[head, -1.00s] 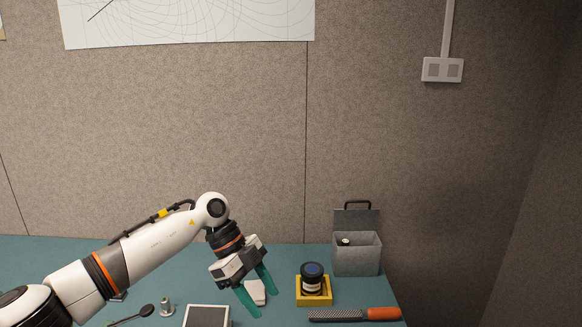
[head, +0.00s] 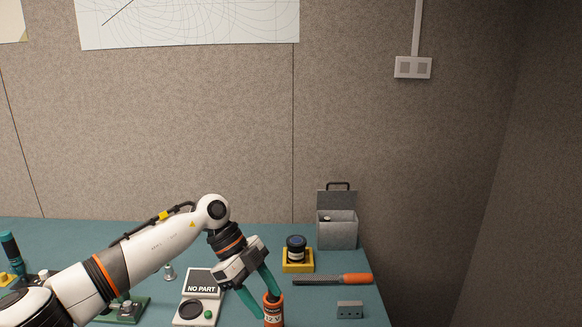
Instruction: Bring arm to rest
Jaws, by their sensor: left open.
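My left arm comes in from the left across the teal bench (head: 80,240), and its white forearm runs over the bench. A device with a NO PART screen (head: 202,284) and a dark round control sits left of the fingers. My right gripper does not show.
A dark jar (head: 296,246) stands in a yellow holder (head: 298,266). Behind it is an open grey box (head: 337,232). A file with an orange handle (head: 335,280) and a grey block (head: 349,310) lie to the right. A green-based device (head: 125,308) is partly behind my arm.

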